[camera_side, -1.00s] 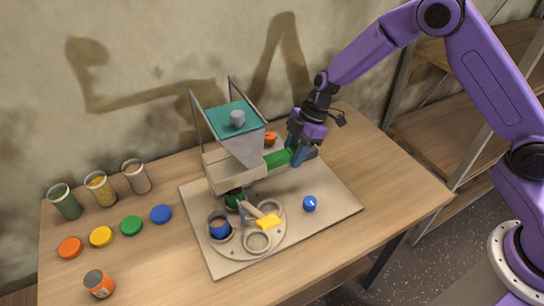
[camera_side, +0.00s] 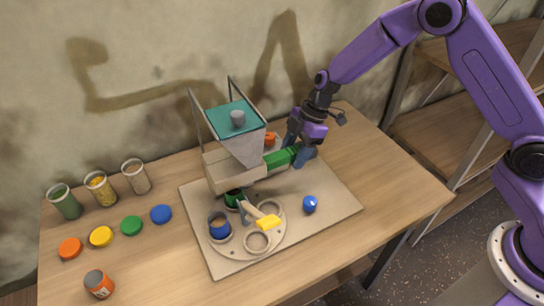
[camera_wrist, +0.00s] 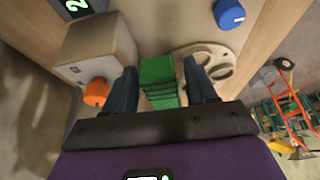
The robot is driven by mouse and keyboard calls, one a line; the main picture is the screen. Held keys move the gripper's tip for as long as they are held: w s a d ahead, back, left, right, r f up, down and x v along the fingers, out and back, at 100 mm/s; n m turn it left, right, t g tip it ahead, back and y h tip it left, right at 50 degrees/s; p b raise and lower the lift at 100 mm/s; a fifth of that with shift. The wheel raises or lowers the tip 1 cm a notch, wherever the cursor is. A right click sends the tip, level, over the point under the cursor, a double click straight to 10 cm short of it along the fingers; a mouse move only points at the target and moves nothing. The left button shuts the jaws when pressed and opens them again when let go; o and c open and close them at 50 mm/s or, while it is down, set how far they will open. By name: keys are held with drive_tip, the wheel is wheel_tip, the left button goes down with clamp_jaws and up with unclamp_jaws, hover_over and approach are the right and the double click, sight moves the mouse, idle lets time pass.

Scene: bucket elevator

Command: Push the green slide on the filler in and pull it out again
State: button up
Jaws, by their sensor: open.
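The filler (camera_side: 219,176) is a beige block with a hopper (camera_side: 242,150) and teal top on the board. Its green slide (camera_side: 279,159) sticks out of the filler's right side. In the wrist view the green slide (camera_wrist: 158,80) lies between my fingers, with space visible on both sides. My gripper (camera_side: 299,154) is open at the slide's outer end, one finger on each side. In the wrist view my gripper (camera_wrist: 163,85) also shows both fingers apart. I cannot tell whether either finger touches the slide.
An orange knob (camera_side: 270,139) is behind the slide, close to my far finger. A blue knob (camera_side: 310,204) stands on the board (camera_side: 335,205) in front. A turntable (camera_side: 262,238) with ring holders, one holding a blue-filled jar (camera_side: 219,226), is front left. Jars and lids stand at left.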

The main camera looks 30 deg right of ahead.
drive_tip(key=shift+v, duration=2.85)
wheel_tip(320, 180, up, 6)
drive_tip(key=shift+s, duration=0.1)
drive_tip(key=s+d+r+m+h, duration=0.1)
drive_tip(key=s+d, duration=0.3)
drive_tip(key=s, duration=0.7)
drive_tip(key=s+d+r+m+h, duration=0.1)
drive_tip(key=s+d, duration=0.3)
drive_tip(key=s, duration=0.7)
drive_tip(key=s+d+r+m+h, duration=0.2)
drive_tip(key=s+d, duration=0.3)
drive_tip(key=s, duration=0.6)
drive_tip(key=shift+r+m, duration=0.35)
drive_tip(key=shift+m, duration=0.35)
drive_tip(key=shift+d, duration=0.1)
